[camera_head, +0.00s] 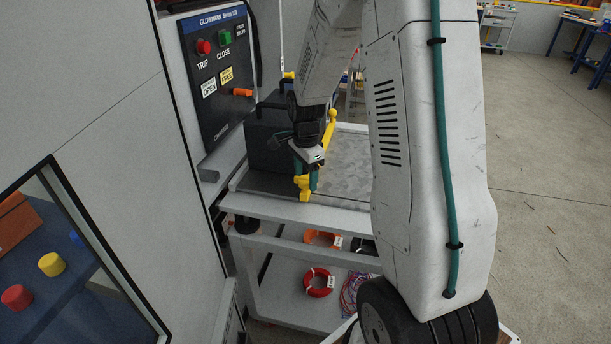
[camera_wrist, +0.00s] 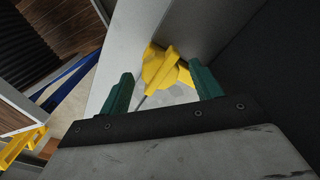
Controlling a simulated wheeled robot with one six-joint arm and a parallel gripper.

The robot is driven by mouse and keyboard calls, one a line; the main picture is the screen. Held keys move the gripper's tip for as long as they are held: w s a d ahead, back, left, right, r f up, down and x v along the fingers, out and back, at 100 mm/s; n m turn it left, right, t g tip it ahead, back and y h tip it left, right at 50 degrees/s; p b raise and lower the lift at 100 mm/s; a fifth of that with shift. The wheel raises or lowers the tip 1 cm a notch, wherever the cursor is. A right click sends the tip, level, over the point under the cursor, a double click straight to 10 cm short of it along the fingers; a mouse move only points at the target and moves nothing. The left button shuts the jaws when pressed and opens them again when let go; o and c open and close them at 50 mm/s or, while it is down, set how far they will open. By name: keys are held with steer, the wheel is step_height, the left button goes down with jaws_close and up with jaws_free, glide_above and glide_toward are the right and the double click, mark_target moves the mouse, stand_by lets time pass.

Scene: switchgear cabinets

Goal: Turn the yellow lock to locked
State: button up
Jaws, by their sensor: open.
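The yellow lock (camera_head: 304,188) shows at the front edge of the grey-topped trolley in the head view. In the wrist view the yellow lock (camera_wrist: 163,68) is a faceted knob-like piece beside a pale rail. My gripper (camera_head: 306,178) points down at it. In the wrist view my gripper (camera_wrist: 160,72) has its two green fingers apart, with the lock between and slightly beyond their tips. Gaps show on both sides, more clearly on the left. My gripper hides part of the lock in the head view, and I cannot read its locked or unlocked marking.
The trolley (camera_head: 345,186) stands against a cabinet panel (camera_head: 220,75) with red and green buttons and an orange handle. A dark box (camera_head: 268,143) sits on the trolley beside my gripper. A red cable coil (camera_head: 318,282) lies on the lower shelf. Open floor lies right.

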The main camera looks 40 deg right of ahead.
mark_target(306, 179)
step_height(306, 179, up, 7)
steer(key=shift+r, duration=0.2)
stand_by(0.6)
steer(key=shift+s+a+n, duration=0.1)
steer(key=shift+s+n, duration=0.05)
steer(key=shift+n, duration=0.45)
steer(key=s+a+r+n, duration=0.4)
steer(key=s+a+n, duration=0.1)
steer(key=s, duration=0.4)
steer(key=s+a+r+n+t, duration=0.1)
steer(key=s+a+r+n, duration=0.3)
steer(key=s, duration=0.5)
steer(key=s+a+r+n, duration=0.5)
steer(key=s+a+n, duration=0.2)
steer(key=s+n, duration=0.1)
steer(key=shift+s+a+n, duration=0.4)
steer(key=shift+n, duration=0.3)
